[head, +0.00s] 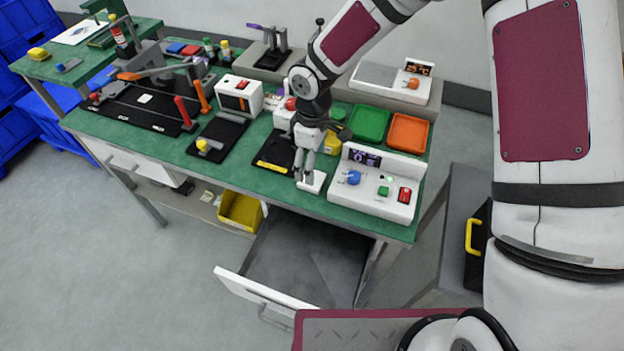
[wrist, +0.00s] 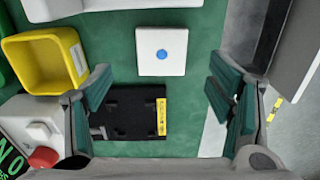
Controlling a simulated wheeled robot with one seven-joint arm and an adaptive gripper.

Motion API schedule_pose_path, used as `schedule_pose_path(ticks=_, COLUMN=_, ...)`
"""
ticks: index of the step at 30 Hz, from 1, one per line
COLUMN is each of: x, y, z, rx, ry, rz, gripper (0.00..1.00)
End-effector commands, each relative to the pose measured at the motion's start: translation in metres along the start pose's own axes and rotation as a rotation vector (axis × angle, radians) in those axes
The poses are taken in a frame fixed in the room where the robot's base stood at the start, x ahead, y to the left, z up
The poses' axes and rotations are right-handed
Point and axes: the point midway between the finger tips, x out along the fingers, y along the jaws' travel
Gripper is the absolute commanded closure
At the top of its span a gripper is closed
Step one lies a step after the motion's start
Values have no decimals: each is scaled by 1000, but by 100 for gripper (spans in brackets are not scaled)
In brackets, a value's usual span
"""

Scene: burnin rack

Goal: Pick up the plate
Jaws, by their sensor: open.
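A white square plate with a blue round spot (wrist: 146,65) lies flat on the green bench top in the wrist view. In the head view, the white plate (head: 318,186) shows just below my fingertips near the bench's front edge, partly hidden by them. My gripper (head: 305,176) points down over the bench, open and empty. In the wrist view its two fingers (wrist: 160,108) stand wide apart, with the plate ahead of the gap between them. A black fixture with a yellow label (wrist: 125,118) lies beside the plate, between the fingers in that view.
A white console with a blue knob (head: 399,206) stands right of the plate. A yellow bin (wrist: 75,60) and a white box with a red button (wrist: 45,115) are close by. Green (head: 369,123) and orange (head: 408,132) trays sit behind. An open drawer (head: 262,290) juts out below the bench.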

Motion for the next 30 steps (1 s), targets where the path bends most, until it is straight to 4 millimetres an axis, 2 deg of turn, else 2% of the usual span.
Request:
schedule_pose_path(ticks=5, x=10, y=-1, z=0, rx=0, ry=-1, rz=-1, gripper=25)
schedule_pose_path(ticks=15, x=53, y=-3, z=-1, rx=-1, ry=-1, rz=-1, gripper=25)
schedule_pose_path(ticks=24, x=57, y=-2, z=-1, rx=0, ry=0, rz=1, gripper=25)
schedule_pose_path(ticks=30, x=57, y=-2, z=-1, rx=0, ry=0, rz=1, gripper=70)
